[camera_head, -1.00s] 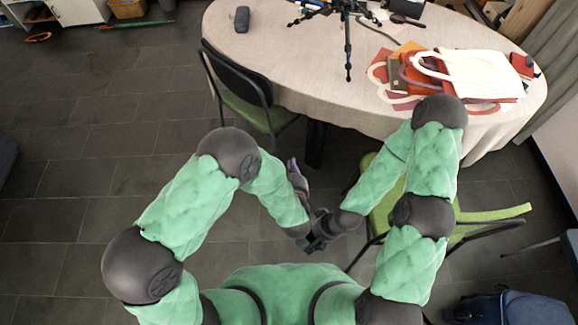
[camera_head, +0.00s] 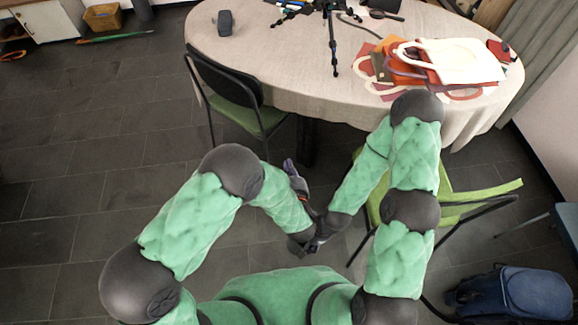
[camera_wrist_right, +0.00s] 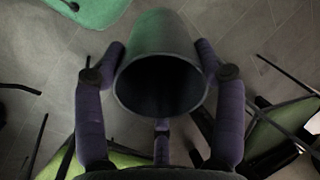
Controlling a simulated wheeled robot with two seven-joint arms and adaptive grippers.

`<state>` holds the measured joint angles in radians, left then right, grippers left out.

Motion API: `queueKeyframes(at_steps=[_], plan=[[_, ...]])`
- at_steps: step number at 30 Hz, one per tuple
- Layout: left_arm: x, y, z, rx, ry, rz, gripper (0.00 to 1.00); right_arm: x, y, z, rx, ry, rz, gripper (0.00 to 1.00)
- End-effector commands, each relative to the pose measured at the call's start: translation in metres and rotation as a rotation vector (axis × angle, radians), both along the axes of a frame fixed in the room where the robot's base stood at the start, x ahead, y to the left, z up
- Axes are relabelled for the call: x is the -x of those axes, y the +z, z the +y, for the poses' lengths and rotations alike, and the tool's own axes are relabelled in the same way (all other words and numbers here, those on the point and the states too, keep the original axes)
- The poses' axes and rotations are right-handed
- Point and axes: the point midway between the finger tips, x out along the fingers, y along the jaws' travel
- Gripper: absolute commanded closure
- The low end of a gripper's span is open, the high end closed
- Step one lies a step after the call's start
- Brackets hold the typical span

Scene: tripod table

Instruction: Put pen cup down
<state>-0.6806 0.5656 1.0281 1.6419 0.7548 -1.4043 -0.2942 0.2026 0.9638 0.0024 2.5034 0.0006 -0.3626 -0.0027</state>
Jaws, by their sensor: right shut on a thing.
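The pen cup (camera_wrist_right: 160,35) is a dark grey cylinder in the right wrist view, its open mouth facing the camera and its inside dark. My right gripper (camera_wrist_right: 160,62) has purple fingers on both sides of the cup and is shut on it. In the head view my right gripper (camera_head: 314,243) is low in the middle, in front of my body, and I cannot make out the cup there. My left gripper (camera_head: 292,172) shows just above it, partly behind my left forearm; its opening is unclear. Both are over the floor, short of the round table (camera_head: 290,75).
The table holds a black tripod (camera_head: 333,45), a dark case (camera_head: 225,22) and a pile of bags (camera_head: 450,62) at its right. A green-seated chair (camera_head: 240,115) stands at its left front, another chair (camera_head: 480,192) at my right. A blue backpack (camera_head: 535,292) lies lower right.

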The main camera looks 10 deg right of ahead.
Motion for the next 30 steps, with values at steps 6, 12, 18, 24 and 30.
queueKeyframes(at_steps=[6, 12, 18, 24, 30], plan=[[0.0, 0.0001, 0.0, 0.0, 0.0, 0.0, 1.0, -0.0001, 0.0001, -0.0001, 0.0, 0.0, 0.0, 0.69], [0.0, 0.0, 0.0001, 0.0, 0.0, 0.0, 1.0, -0.0001, 0.0001, -0.0001, 0.0, 0.0, 0.0, 0.69], [0.0, 0.0001, 0.0, 0.0, 0.0, 0.0, 1.0, -0.0001, 0.0001, -0.0001, 0.0, 0.0, 0.0, 0.69], [0.0, 0.0, 0.0, 0.0, 0.0, 0.0, 1.0, 0.0, 0.0001, 0.0, 0.0, 0.0, 0.0, 0.69], [0.0, 0.0, 0.0001, 0.0, 0.0, 0.0, 1.0, -0.0005, 0.0026, -0.0009, 0.001, -0.01, -0.006, 0.69]])
